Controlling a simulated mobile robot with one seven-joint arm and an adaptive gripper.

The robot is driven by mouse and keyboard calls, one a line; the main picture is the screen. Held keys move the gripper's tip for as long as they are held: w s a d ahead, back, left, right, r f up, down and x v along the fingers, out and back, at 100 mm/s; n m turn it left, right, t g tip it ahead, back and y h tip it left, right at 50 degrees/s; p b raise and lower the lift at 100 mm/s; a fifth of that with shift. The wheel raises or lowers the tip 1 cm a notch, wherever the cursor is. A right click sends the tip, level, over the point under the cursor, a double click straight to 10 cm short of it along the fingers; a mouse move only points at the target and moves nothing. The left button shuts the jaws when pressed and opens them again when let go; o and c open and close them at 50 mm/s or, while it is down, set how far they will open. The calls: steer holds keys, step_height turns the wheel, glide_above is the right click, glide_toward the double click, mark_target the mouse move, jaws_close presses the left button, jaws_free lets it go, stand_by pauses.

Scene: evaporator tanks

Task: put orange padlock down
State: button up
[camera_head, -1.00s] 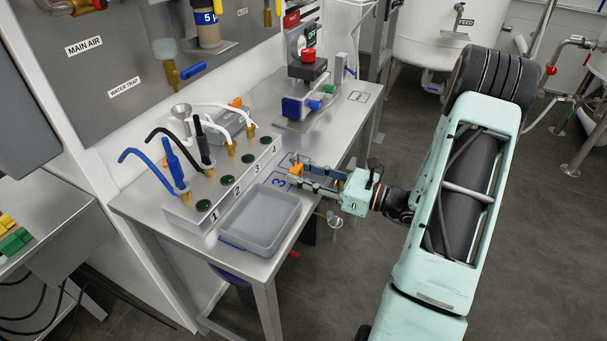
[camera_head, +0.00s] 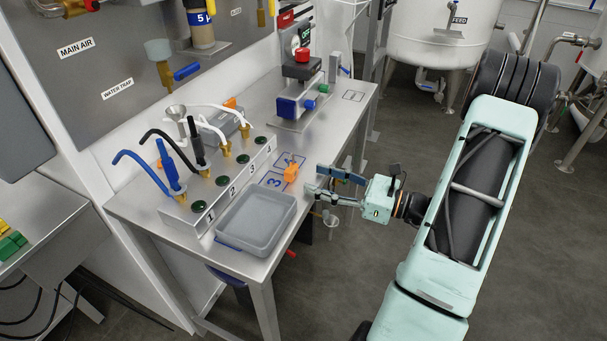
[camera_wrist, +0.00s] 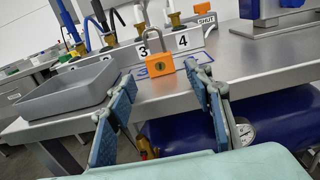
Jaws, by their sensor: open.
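The orange padlock (camera_head: 291,173) stands on the steel table (camera_head: 327,130), by the marked squares with blue numerals near the front edge. It also shows in the wrist view (camera_wrist: 160,68), upright with its shackle on top. My gripper (camera_head: 314,184) is open and empty, just off the table's front edge to the right of the padlock. In the wrist view my gripper's two fingers (camera_wrist: 158,88) are spread wide, with the padlock beyond and between their tips, apart from both.
A grey tray (camera_head: 257,222) sits left of the padlock. Behind is a numbered manifold block (camera_head: 200,224) with blue, black and white hoses. A blue and red-topped device (camera_head: 301,100) stands farther back.

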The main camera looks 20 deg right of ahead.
steer(key=v, duration=0.6)
stand_by(0.3)
